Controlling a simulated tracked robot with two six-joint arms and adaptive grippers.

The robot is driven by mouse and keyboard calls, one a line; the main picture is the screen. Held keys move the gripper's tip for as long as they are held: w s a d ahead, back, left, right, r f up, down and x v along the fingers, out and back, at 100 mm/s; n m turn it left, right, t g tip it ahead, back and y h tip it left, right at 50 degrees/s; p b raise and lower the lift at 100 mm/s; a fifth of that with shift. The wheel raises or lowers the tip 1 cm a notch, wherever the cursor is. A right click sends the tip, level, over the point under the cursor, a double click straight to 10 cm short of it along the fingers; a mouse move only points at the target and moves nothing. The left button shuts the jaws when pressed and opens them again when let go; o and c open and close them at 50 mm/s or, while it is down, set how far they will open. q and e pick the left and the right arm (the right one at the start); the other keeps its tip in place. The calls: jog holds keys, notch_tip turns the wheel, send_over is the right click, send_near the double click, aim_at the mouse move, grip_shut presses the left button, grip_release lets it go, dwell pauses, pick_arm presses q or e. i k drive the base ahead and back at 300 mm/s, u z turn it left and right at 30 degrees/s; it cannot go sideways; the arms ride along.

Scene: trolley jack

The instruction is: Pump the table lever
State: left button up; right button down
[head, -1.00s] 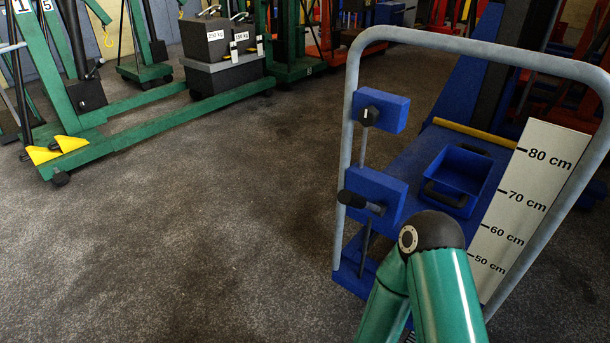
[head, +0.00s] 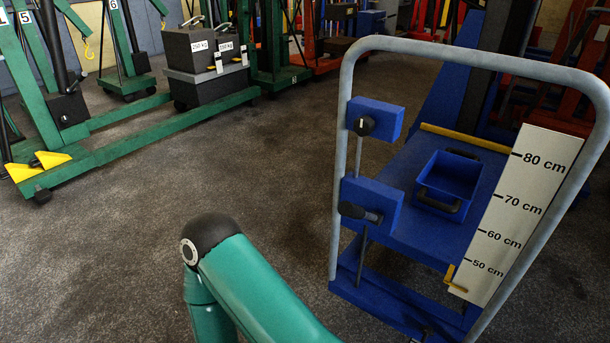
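The blue lift table (head: 405,222) stands at the right inside a grey tubular handle frame (head: 480,53). A black-gripped handle (head: 360,212) sticks out of the lower blue block (head: 383,196) on the frame's left side. A black knob (head: 364,125) sits on the blue block above it. I cannot tell which of them is the table lever. A blue bin with black handles (head: 450,180) stands on the table. One of my green arm links crosses the bottom middle, left of the frame and apart from the handle. Neither of my grippers is in view.
A white height scale (head: 520,205) marked 50 to 80 cm leans along the frame's right side, with a yellow pointer (head: 452,280) near its foot. Green lifts (head: 60,110) and grey weights (head: 208,75) stand at the upper left. The floor (head: 200,160) left of the table is clear.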

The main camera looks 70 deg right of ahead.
aim_at(346, 208)
jog(key=u, duration=0.8)
jog(key=i, duration=0.9)
jog(key=z, duration=5.7)
jog(key=i, duration=0.15)
jog(key=u, duration=3.4)
jog(key=i, duration=0.15)
jog(key=z, duration=0.9)
